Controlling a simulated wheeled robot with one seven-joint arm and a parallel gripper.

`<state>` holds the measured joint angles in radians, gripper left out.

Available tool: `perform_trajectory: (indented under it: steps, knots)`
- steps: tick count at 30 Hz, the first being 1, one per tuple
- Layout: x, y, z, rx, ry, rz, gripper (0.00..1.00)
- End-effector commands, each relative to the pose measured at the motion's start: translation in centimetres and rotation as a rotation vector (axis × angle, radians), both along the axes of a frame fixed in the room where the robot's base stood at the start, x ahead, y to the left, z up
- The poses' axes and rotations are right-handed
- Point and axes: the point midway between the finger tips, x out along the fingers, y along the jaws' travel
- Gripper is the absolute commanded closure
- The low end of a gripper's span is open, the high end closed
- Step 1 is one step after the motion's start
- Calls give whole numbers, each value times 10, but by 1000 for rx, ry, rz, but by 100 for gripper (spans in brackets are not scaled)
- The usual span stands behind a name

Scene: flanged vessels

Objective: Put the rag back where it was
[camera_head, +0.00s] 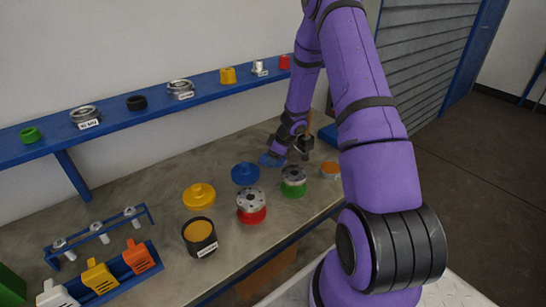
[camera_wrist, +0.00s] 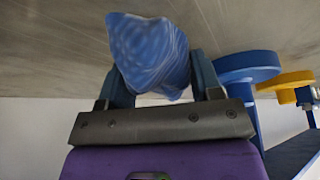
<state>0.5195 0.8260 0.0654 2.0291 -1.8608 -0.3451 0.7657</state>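The rag, blue with a pale pattern, is bunched between the two fingers of my gripper (camera_wrist: 163,78) in the wrist view. Both fingers press against its sides, and the rag (camera_wrist: 148,50) sticks out past the fingertips. In the head view my gripper (camera_head: 277,154) is low over the back of the workbench (camera_head: 225,150), with the rag (camera_head: 271,160) at its tip. It is just behind and right of a blue flanged lid (camera_head: 245,174). Whether the rag touches the bench is unclear.
A yellow lid (camera_head: 199,196), a red vessel (camera_head: 251,207), a green vessel (camera_head: 293,183) and a black labelled pot (camera_head: 200,236) stand nearby. An orange-topped vessel (camera_head: 330,171) is right of them. A blue wall shelf (camera_head: 150,112) holds small parts above. Racks stand front left.

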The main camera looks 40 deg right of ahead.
Motion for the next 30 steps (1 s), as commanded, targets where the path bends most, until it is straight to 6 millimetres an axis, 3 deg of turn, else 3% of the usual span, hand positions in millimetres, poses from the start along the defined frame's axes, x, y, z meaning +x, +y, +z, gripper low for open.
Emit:
perform_trajectory:
  steps: [1, 3, 16, 30]
  knots:
    - [0, 0, 0, 0, 0, 0, 32]
    - [0, 0, 0, 0, 0, 0, 16]
    - [-1, -1, 8, -1, -1, 1, 15]
    - [-29, -22, 86, -1, -2, 1, 15]
